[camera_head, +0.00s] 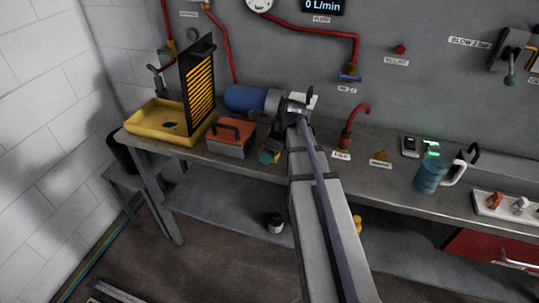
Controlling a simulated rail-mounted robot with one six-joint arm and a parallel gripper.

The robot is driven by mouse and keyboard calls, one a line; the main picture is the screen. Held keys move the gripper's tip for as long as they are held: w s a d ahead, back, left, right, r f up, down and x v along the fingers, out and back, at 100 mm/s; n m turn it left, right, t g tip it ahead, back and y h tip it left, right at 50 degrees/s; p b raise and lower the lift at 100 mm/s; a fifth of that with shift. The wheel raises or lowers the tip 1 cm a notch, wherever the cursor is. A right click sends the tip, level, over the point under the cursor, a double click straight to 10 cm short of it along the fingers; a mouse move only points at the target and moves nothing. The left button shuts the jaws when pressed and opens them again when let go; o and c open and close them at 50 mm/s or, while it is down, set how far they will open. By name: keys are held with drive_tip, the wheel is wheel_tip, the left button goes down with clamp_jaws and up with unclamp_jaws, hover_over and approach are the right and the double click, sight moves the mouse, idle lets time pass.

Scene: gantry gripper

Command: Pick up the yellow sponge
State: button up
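I cannot pick out a yellow sponge for certain. A small orange-yellow piece (380,156) lies on the bench right of the red hooked pipe, too small to identify. Another small yellow thing (358,223) shows low down beside my arm, partly hidden by it. My arm reaches up from the bottom centre over the bench. My gripper (297,102) is at its far end, near the blue and grey motor; its fingers are too small and dark to tell whether they are open or shut.
A yellow tray (150,132) with an upright slatted panel (199,85) and an orange-topped box (231,135) stand left on the bench (375,180). The blue motor (246,98) is behind. A blue mug (431,177) and white tray (505,212) stand right. A red pipe (352,125) rises centrally.

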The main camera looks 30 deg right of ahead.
drive_tip(key=c, duration=0.8)
drive_tip(key=shift+o, duration=0.2)
drive_tip(key=shift+r, duration=0.1)
wheel_tip(320, 180, up, 10)
drive_tip(key=p, duration=1)
